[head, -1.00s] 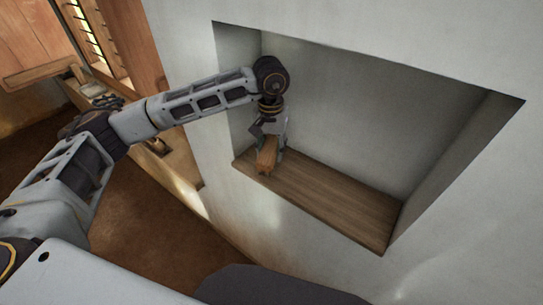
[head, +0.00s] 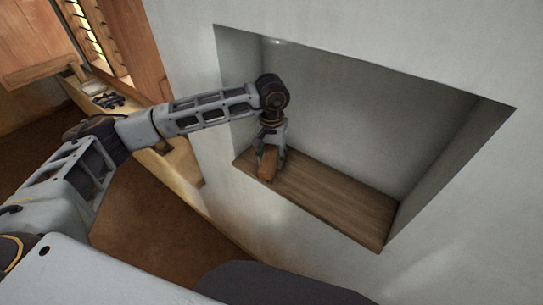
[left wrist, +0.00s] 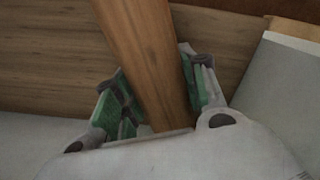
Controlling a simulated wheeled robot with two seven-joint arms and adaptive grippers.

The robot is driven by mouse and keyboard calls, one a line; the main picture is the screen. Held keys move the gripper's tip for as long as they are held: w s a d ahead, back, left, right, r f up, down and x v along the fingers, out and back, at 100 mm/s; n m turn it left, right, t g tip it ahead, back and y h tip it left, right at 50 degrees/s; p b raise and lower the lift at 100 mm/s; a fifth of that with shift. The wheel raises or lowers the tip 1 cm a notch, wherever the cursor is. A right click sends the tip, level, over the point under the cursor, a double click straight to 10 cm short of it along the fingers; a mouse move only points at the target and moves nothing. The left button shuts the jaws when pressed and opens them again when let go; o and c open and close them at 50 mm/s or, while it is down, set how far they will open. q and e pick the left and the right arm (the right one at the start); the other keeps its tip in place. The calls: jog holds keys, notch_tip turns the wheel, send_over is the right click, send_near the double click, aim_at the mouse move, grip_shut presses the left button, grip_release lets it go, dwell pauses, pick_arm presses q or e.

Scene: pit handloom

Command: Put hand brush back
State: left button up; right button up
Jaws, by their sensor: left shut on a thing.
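The hand brush (head: 267,166) shows as a brown wooden piece at the left end of the niche's wooden shelf (head: 325,198). My left gripper (head: 270,158) is shut on it from above, inside the niche. In the left wrist view the brush's wooden handle (left wrist: 142,50) runs between the green-padded fingers of the left gripper (left wrist: 160,95), with the shelf boards (left wrist: 55,60) behind it. The brush is at or just above the shelf; I cannot tell whether it touches. Its bristles are not visible. My right gripper is not in view.
The niche (head: 370,125) is a recess in a pale wall, with side walls close to my left gripper. The rest of the shelf to the right is bare. A wooden ledge (head: 185,165) with dark items (head: 108,101) lies at the left.

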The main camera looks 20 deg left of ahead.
aim_at(272, 153)
pick_arm(q)
jog(key=o, duration=1.2)
jog(key=shift+c, duration=0.2)
jog(key=shift+r, duration=0.15)
jog(key=shift+r, duration=0.4)
jog(key=shift+r+b, duration=0.8)
jog(key=shift+r, duration=2.5)
jog(key=shift+f, duration=0.1)
